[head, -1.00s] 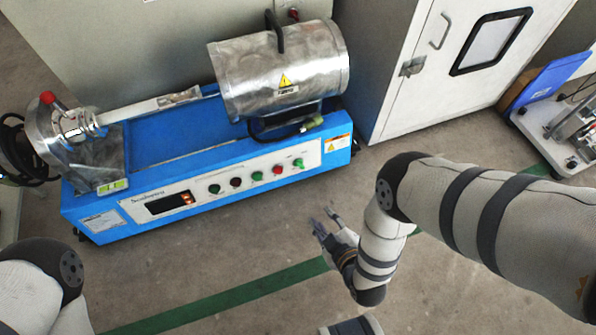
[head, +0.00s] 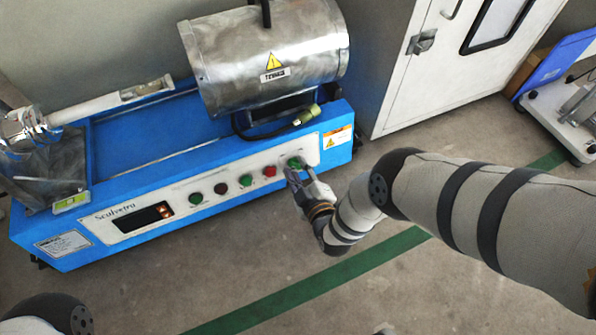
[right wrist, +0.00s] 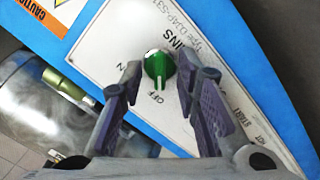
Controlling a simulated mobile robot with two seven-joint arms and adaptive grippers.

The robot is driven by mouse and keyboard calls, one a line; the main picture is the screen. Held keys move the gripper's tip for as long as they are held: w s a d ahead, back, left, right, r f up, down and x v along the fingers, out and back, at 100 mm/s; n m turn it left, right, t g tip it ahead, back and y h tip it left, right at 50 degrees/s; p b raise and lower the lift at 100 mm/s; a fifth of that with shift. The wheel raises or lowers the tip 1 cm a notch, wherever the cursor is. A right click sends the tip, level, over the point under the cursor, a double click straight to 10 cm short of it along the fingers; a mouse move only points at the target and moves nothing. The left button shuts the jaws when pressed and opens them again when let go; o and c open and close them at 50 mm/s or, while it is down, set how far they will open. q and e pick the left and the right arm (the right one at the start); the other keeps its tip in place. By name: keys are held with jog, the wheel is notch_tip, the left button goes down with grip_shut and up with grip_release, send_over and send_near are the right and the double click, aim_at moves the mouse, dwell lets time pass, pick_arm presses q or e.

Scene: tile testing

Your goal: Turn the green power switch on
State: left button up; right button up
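The green power switch (right wrist: 158,66) is a round knob with a raised grip on the machine's white panel, with ON and OFF printed beside it. It also shows in the head view (head: 295,163), at the right end of the panel. My right gripper (right wrist: 160,78) is open, with one finger on each side of the knob in the right wrist view. I cannot tell whether the fingers touch it. In the head view the right gripper (head: 297,176) is just in front of the switch. My left gripper is out of view.
The blue machine (head: 150,165) carries a metal cylinder (head: 265,55) above the panel. Several other green and red buttons (head: 245,180) sit left of the switch. A white cabinet (head: 420,90) stands to the right. The floor in front is clear.

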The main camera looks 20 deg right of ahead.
grip_shut()
jog(key=m, duration=0.3)
jog(key=shift+y, duration=0.3)
jog(key=m, duration=0.3)
jog(key=shift+m, duration=0.4)
jog(key=m+y, duration=0.1)
jog(key=m, duration=0.4)
jog(key=shift+d, duration=0.1)
jog(key=shift+m+y+b, duration=0.3)
jog(key=shift+m+b, duration=0.35)
jog(key=shift+m, duration=1.85)
